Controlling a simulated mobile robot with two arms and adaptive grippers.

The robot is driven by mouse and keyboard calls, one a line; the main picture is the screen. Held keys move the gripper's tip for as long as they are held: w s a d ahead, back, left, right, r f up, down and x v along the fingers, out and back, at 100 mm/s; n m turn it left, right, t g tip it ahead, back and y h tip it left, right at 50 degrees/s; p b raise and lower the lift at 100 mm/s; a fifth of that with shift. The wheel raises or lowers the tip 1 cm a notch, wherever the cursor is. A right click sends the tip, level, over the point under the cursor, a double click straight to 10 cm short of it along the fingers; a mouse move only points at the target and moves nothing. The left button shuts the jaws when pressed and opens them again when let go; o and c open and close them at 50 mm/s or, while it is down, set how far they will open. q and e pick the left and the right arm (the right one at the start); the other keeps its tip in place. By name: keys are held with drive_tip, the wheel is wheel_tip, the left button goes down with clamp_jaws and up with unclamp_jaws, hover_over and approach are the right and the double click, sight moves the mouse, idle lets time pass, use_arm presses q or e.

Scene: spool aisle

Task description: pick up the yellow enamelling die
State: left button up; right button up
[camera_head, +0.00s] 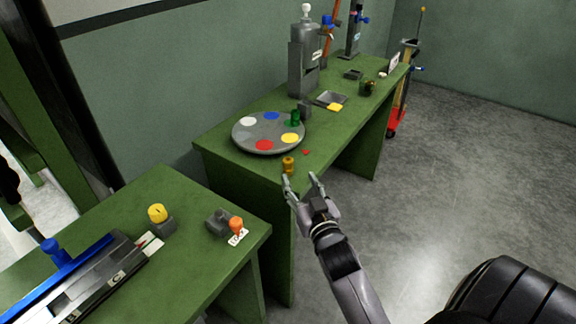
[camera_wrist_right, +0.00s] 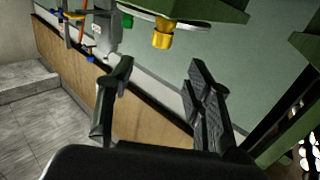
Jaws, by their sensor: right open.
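The yellow enamelling die (camera_head: 288,164) is a small golden-yellow stepped cylinder standing upright on the near end of the back green table (camera_head: 228,156). My right gripper (camera_head: 301,180) is open and empty at that table's near edge. Its left fingertip is close to the die in the picture; I cannot tell whether they touch. In the right wrist view, which looks upside down, the die (camera_wrist_right: 162,36) shows near the top, beyond the open fingertips (camera_wrist_right: 160,65) and in line with the gap between them. My left gripper is not in view.
A grey disc with coloured spots (camera_head: 240,135) stands behind the die, with a dark green piece (camera_head: 295,118) on it. A small red bit (camera_head: 306,152) lies beside the die. The front table (camera_head: 188,262) holds a yellow-topped piece (camera_head: 157,213) and an orange-handled piece (camera_head: 236,225).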

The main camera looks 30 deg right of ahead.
sight(290, 164)
drive_tip(key=x, duration=1)
drive_tip(key=shift+w+f+p, duration=0.25)
drive_tip(key=shift+f+p, duration=0.1)
drive_tip(key=shift+p, duration=0.05)
drive_tip(key=shift+c, duration=0.3)
clamp_jaws()
